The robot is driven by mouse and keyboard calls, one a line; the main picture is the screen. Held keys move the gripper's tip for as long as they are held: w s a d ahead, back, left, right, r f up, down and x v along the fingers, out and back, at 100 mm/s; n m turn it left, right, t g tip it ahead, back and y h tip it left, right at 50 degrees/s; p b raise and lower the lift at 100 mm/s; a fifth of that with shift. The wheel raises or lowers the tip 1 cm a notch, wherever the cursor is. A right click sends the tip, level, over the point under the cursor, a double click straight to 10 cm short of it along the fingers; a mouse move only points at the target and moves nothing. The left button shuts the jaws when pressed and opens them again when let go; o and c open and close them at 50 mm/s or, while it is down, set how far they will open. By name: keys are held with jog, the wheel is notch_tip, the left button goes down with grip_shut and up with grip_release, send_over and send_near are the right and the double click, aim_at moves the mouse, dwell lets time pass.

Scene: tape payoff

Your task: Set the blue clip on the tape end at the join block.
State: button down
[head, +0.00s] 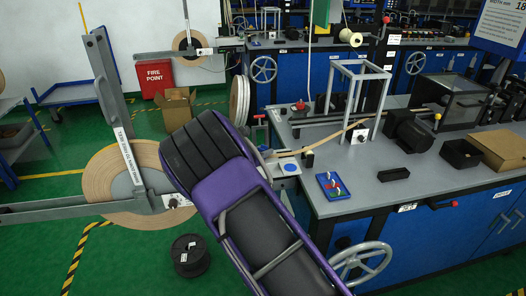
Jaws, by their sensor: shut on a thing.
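The join block (286,162) is a pale grey plate at the bench's near left corner, partly hidden behind my arm. It bears a round blue spot; I cannot tell whether this is a marking or the blue clip. A tan tape (329,139) runs from the machine down to the block, and its end there is too small to make out. A small blue tray (332,186) beside the block holds small white, green and red pieces. My purple and black arm crosses the middle of the view. My gripper is hidden behind it, so its hold cannot be seen.
A large tan tape reel (98,176) hangs on a grey stand at left. A black spool (190,257) sits on the green floor. The bench (440,181) carries a grey frame (360,76), a black motor, black bins and a cardboard box. A handwheel (362,259) juts from its front.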

jog(key=shift+f, duration=0.15)
jog(key=shift+c, duration=2.3)
grip_release()
jog(key=shift+s+a, duration=0.15)
jog(key=shift+a, duration=0.05)
jog(key=v, duration=1.7)
jog(key=shift+d, duration=0.15)
